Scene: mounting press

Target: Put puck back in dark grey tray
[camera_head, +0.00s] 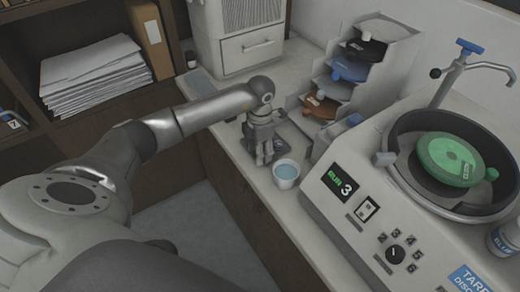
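My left gripper (264,158) points down over the counter, just left of a small white cup with pale blue contents. A dark grey flat piece, seemingly the tray (279,147), shows at the gripper's edge, low on the counter and mostly hidden by the gripper. I cannot pick out the puck; it may be hidden at the fingers. The fingers are small and grey, and I cannot tell whether they are open or shut on something. My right gripper is not in view.
The white cup (286,173) stands very close to the gripper. A machine (345,235) with a round bowl and green disc (450,158) fills the right. A stepped rack (345,75) of coloured items and a white cabinet (240,40) stand behind. Paper (95,75) is shelved left.

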